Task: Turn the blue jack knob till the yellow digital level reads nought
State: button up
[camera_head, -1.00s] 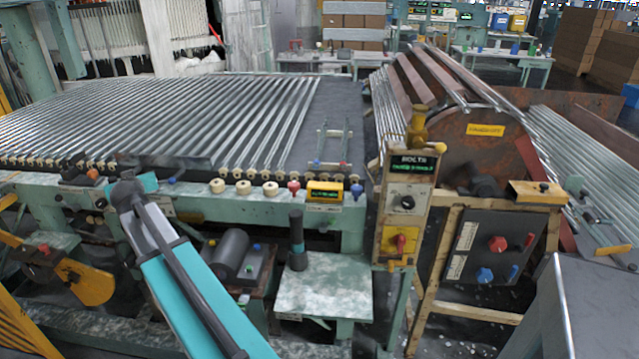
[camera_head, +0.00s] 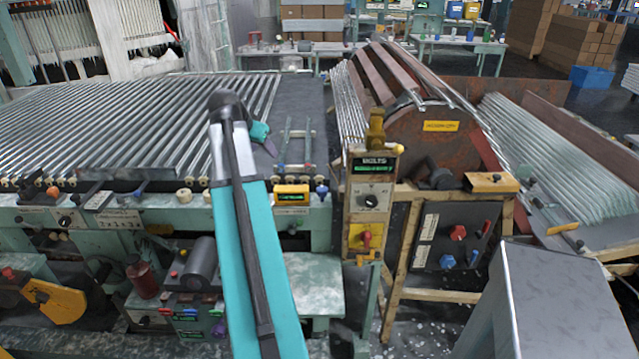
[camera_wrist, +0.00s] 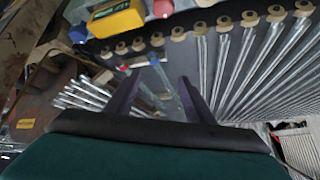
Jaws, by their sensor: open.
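The yellow digital level (camera_head: 291,192) sits on the front rail of the green machine, with a small green display too small to read. A small blue knob (camera_head: 321,190) stands just right of it. In the wrist view the level (camera_wrist: 115,18) and the blue knob (camera_wrist: 80,33) are near the top edge. My gripper (camera_head: 266,143) is behind and left of the level, above the machine's bed. In the wrist view its two dark fingers (camera_wrist: 160,85) are apart with nothing held between them, and it touches neither level nor knob.
Glass tubes (camera_head: 150,110) lie on the bed, with wooden rollers (camera_wrist: 202,28) along its edge. A metal frame (camera_head: 296,145) stands behind the level. A control post (camera_head: 370,195) is right of the knob. Another blue knob (camera_head: 447,261) is on a dark panel further right.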

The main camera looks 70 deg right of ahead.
aim_at(323, 189)
jog(key=s+a+m+g+y+p, duration=0.1)
jog(key=s+m+g+y, duration=0.1)
jog(key=s, duration=1.3)
jog(key=shift+s+a+r+m+y, duration=0.25)
jog(key=shift+s+r+m+y, duration=0.15)
jog(key=shift+m+y, duration=0.5)
jog(key=shift+p+x, duration=1.5)
jog(key=shift+x, duration=5.3)
jog(key=shift+d, duration=0.1)
